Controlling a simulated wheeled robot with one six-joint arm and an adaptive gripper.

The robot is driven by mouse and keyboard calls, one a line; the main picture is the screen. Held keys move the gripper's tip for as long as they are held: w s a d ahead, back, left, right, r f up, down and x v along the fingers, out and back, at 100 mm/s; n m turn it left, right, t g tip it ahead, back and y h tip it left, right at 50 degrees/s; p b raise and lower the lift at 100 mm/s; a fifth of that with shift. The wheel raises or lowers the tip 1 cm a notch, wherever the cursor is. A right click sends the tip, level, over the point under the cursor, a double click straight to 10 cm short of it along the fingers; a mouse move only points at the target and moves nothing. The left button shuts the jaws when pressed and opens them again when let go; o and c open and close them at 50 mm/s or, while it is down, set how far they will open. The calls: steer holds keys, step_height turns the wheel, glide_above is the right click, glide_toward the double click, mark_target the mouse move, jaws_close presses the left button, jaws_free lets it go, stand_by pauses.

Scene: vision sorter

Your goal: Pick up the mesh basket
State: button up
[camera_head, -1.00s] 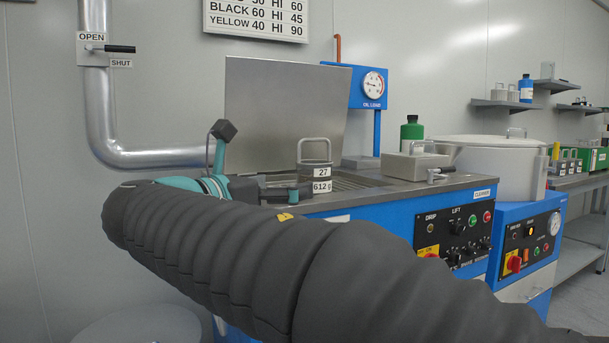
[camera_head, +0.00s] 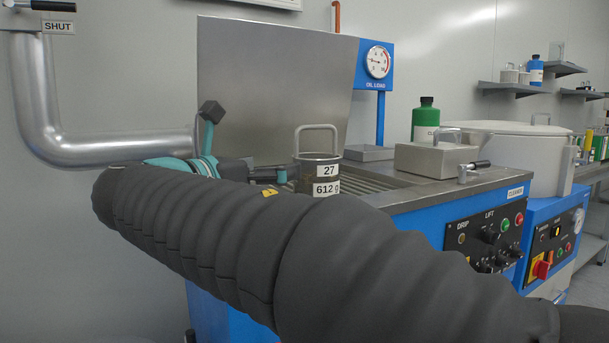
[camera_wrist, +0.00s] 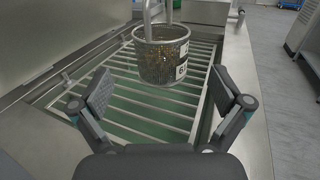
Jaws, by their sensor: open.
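The mesh basket (camera_head: 318,175) is a small round metal basket with an upright loop handle and labels reading 27 and 612 g. In the wrist view the basket (camera_wrist: 160,58) is at the top middle, over the cleaner's slatted rack (camera_wrist: 150,105), with brownish small contents showing through its mesh. My gripper (camera_wrist: 168,102) is open and empty, its two fingers spread below the basket in that picture. The basket lies beyond the fingertips, not between them. In the head view my arm's dark sleeve covers part of the scene and the gripper is mostly hidden.
The cleaner's raised lid (camera_head: 270,80) stands behind the basket. A grey box with a handle (camera_head: 437,158) and a green bottle (camera_head: 426,118) are at the right. A large white lidded pot (camera_head: 530,150) is farther right. A pipe (camera_head: 40,110) runs along the left wall.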

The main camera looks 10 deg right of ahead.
mark_target(328, 154)
steer(key=x, duration=1.3)
steer(key=shift+s+b, duration=0.1)
steer(key=shift+b, duration=0.3)
steer(key=c, duration=1.5)
